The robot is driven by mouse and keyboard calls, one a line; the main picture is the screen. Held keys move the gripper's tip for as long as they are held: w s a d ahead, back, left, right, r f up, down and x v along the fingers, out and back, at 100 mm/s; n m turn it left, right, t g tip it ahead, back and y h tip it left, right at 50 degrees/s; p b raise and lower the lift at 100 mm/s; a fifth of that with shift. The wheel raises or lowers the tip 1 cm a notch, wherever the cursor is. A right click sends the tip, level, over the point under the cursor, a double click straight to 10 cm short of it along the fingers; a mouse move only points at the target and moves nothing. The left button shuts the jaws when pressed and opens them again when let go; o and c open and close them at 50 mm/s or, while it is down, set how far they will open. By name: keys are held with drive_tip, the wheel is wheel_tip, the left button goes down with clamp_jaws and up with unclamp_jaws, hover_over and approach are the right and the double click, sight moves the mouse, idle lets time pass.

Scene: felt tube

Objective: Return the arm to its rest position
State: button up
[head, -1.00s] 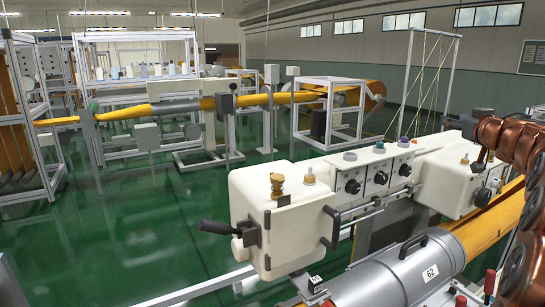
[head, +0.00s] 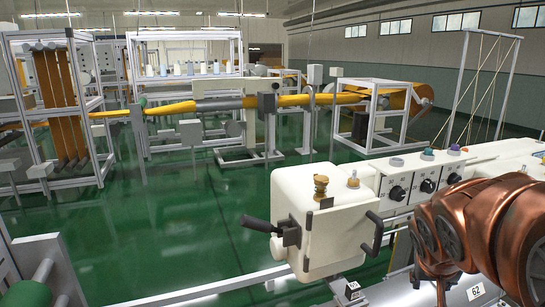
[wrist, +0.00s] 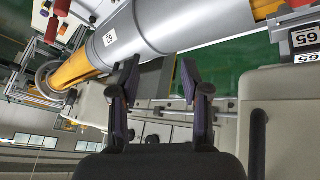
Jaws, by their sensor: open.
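In the wrist view my gripper (wrist: 160,88) is open, with two dark fingers spread apart and nothing between them. Beyond the fingers lies a grey metal cylinder (wrist: 150,30) with a number label, and a yellow-orange tube (wrist: 75,70) comes out of it. My copper-coloured arm (head: 490,230) is folded at the right of the head view, over the right end of the machine. My gripper itself cannot be made out in the head view.
A cream machine box (head: 318,235) with a black lever stands close in front, joined to a panel of black knobs (head: 428,186). Framed machines (head: 390,125) carrying a yellow tube stand behind. The green floor (head: 190,220) at left centre is open.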

drive_tip(key=s+a+f+n+g+y, duration=0.2)
drive_tip(key=s+a+f+g, duration=0.1)
drive_tip(key=s+a, duration=0.5)
drive_tip(key=s+a+f+n+g+y, duration=0.2)
drive_tip(key=s+a+f, duration=0.4)
drive_tip(key=s, duration=0.7)
drive_tip(key=a+g, duration=0.1)
drive_tip(key=a, duration=0.1)
drive_tip(key=shift+s+a+y, duration=0.15)
drive_tip(key=shift+a+y, duration=0.15)
drive_tip(key=shift+a, duration=0.1)
